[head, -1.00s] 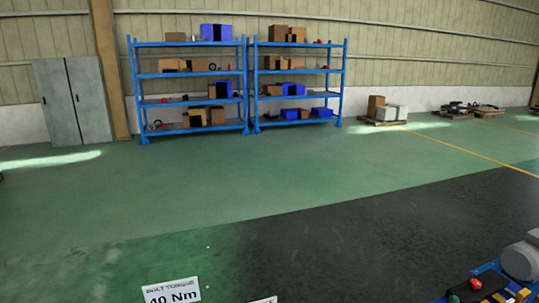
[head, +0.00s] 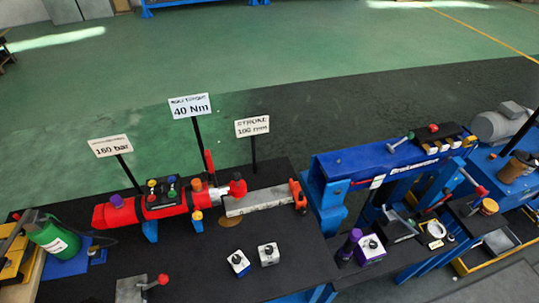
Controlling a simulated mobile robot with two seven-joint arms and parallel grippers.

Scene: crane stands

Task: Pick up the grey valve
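A grey block with a red-knobbed lever (head: 130,290) sits on the dark bench top at the lower left in the head view. It looks like the grey valve, though its lower edge is close to the bottom of the picture. Neither of my grippers shows in the head view.
A red cylinder assembly (head: 160,205) lies behind on the dark bench (head: 200,275), with sign posts behind it. A green bottle (head: 52,236) stands at the left. A blue press frame (head: 380,160) rises at the right. Bench room around the grey block is clear.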

